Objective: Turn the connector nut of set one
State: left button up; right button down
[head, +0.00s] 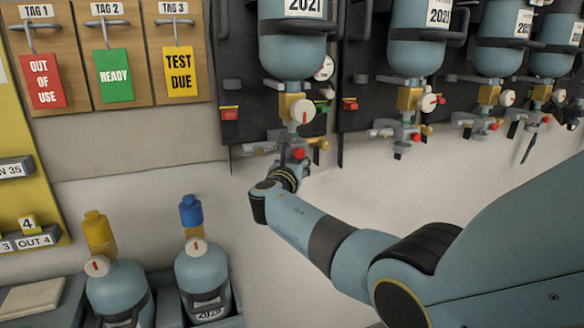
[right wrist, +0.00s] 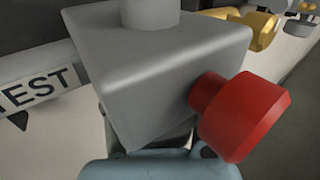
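The leftmost wall-mounted breathing set has an upside-down blue cylinder (head: 292,52), a brass block (head: 288,106) and a white gauge (head: 303,111) below it. A grey block (right wrist: 165,75) with a red knob (right wrist: 240,115) fills the right wrist view; the red knob also shows in the head view (head: 299,153). My right gripper (head: 293,166) is at the bottom of this set, just under the red knob. Its fingers are largely hidden, so I cannot tell whether they are open or shut. I cannot clearly pick out the connector nut. My left gripper is out of view.
Similar sets (head: 420,45) hang to the right. Tags, including a red one (head: 43,81), hang at upper left. Two loose blue cylinders (head: 118,290) stand in a tray at lower left. In the wrist view, a label reading "EST" (right wrist: 38,92) is left of the block and a brass fitting (right wrist: 258,32) right.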

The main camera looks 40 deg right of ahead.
jog(key=shift+s+d+f+m+g+h+b, duration=0.15)
jog(key=shift+s+m+g+h+b, duration=0.4)
jog(key=shift+m+g+b, duration=0.85)
jog(key=shift+s+d+m+g+h+b, duration=0.15)
jog(key=shift+m+g+h+b, duration=0.7)
jog(key=shift+g+b, duration=1.1)
jog(key=shift+s+d+f+m+g+h+b, duration=0.15)
jog(key=shift+s+m+g+h+b, duration=0.2)
jog(key=shift+m+g+h+b, duration=1.2)
jog(key=shift+r+n+t+y+b, duration=0.15)
jog(key=shift+n+t+y+b, duration=0.15)
jog(key=shift+n+y+b, duration=0.4)
jog(key=c, duration=0.9)
grip_release()
jog(key=shift+r, duration=0.15)
jog(key=shift+o, duration=0.2)
jog(key=s+a, duration=0.1)
jog(key=a, duration=1.1)
jog(key=shift+s, duration=0.3)
